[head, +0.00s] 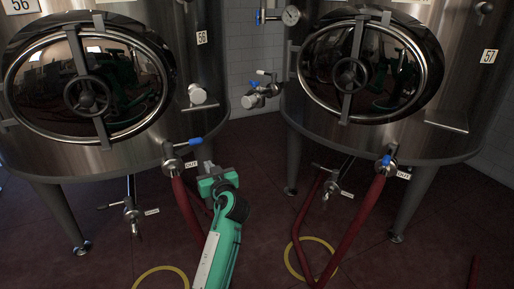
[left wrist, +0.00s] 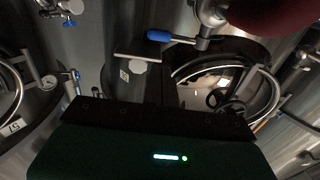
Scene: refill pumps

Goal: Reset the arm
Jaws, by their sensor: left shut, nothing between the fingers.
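My left arm comes up from the bottom middle of the head view, green with a white panel. Its left gripper (head: 206,167) is shut and empty. It is in front of the left tank's lower edge, just right of the blue-handled valve (head: 178,155) with a red hose (head: 190,210) on it. I cannot tell whether it touches them. In the left wrist view the dark gripper body (left wrist: 150,145) with a lit green strip fills the bottom; the fingertips are not clear there. My right gripper is not in view.
Steel tank 56 (head: 165,128) and tank 57 (head: 455,105) stand on legs, each with a round hatch. Tank 57 has a blue-handled valve (head: 389,160) and a red hose (head: 360,215). Yellow rings (head: 312,238) lie on the dark red floor. A gap separates the tanks.

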